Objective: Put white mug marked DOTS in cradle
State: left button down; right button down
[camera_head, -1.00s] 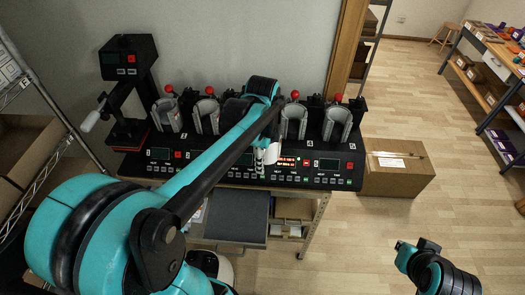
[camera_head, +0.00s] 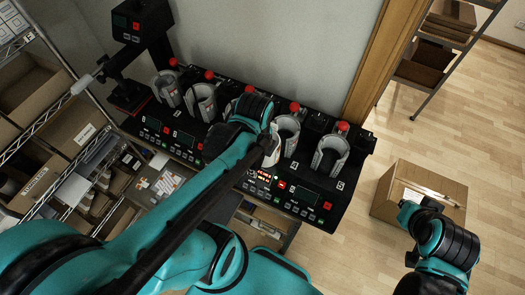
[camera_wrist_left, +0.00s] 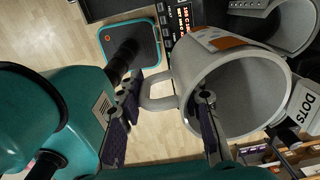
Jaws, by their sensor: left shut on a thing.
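The white mug (camera_head: 272,152) shows as a small pale patch beside my left gripper at the press bench, mostly hidden by the arm. In the left wrist view the mug (camera_wrist_left: 190,75) is large, its open mouth facing the camera, with an orange patch on its side. A white tag reading DOTS (camera_wrist_left: 303,104) shows at its right. My left gripper (camera_wrist_left: 170,88) is shut on the mug at its handle side, one finger over the rim. Grey open cradles (camera_head: 287,132) stand along the press; one (camera_wrist_left: 272,22) is just beyond the mug, apart from it.
The black press bench (camera_head: 345,200) has several red-knobbed stations and one lit red display (camera_head: 264,176). A tall heat press (camera_head: 140,35) stands at its left end. A wire shelf (camera_head: 60,150) is at left, a cardboard box (camera_head: 395,190) on the floor at right.

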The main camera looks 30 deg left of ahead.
pick_arm(q)
jog(key=shift+a, duration=0.1)
jog(key=shift+w+a+b, duration=0.15)
jog(key=shift+w+b, duration=0.8)
jog(key=shift+w, duration=1.1)
jog(key=shift+w+a+b, duration=0.1)
jog(key=shift+w+b, duration=0.25)
jog(key=shift+w, duration=0.55)
jog(key=shift+w+b, duration=0.3)
jog(key=shift+w, duration=0.8)
jog(key=shift+w+b, duration=0.6)
jog(key=shift+w, duration=3.2)
jog(key=shift+s+a+f+b, duration=0.1)
jog(key=shift+a+f+b, duration=0.05)
jog(key=shift+f+b, duration=2.55)
jog(key=shift+a+f+b, duration=0.15)
jog(key=shift+f+b, duration=1.85)
jog(key=shift+f, duration=1.35)
